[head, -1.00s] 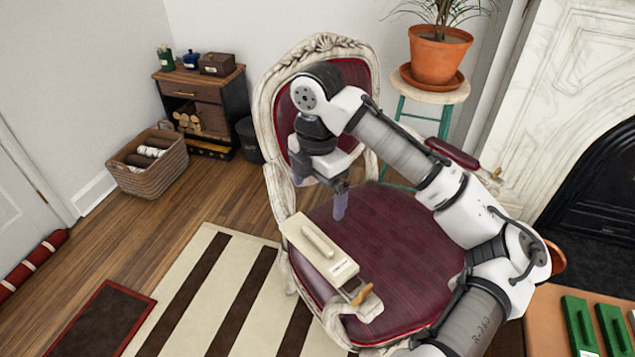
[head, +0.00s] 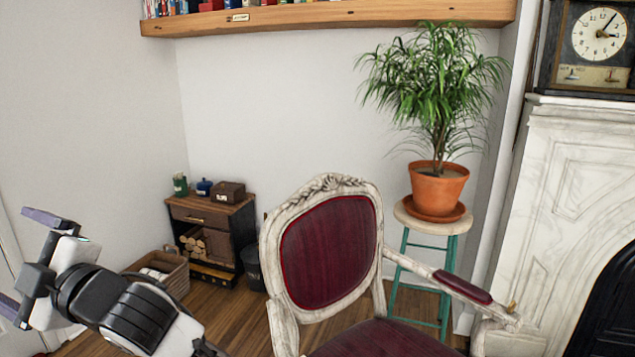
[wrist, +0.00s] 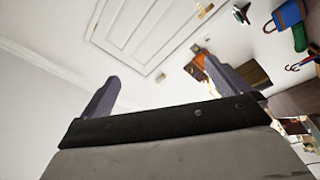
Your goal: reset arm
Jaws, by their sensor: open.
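My gripper (head: 22,262) is at the left edge of the head view, raised at the end of my arm, with its fingers spread and nothing between them. In the wrist view my gripper (wrist: 175,82) shows its two grey fingers wide apart and empty. The wrist view looks past them to a white panelled door (wrist: 150,35) and a pale wall, seen tilted. The lower part of my arm is outside the head view.
A white-framed armchair with a dark red back (head: 330,250) stands in the middle. A potted plant (head: 437,188) sits on a green-legged stool (head: 447,225). A small wooden cabinet (head: 213,228) and a wicker basket (head: 172,270) stand behind. A wooden shelf (head: 330,18) hangs above.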

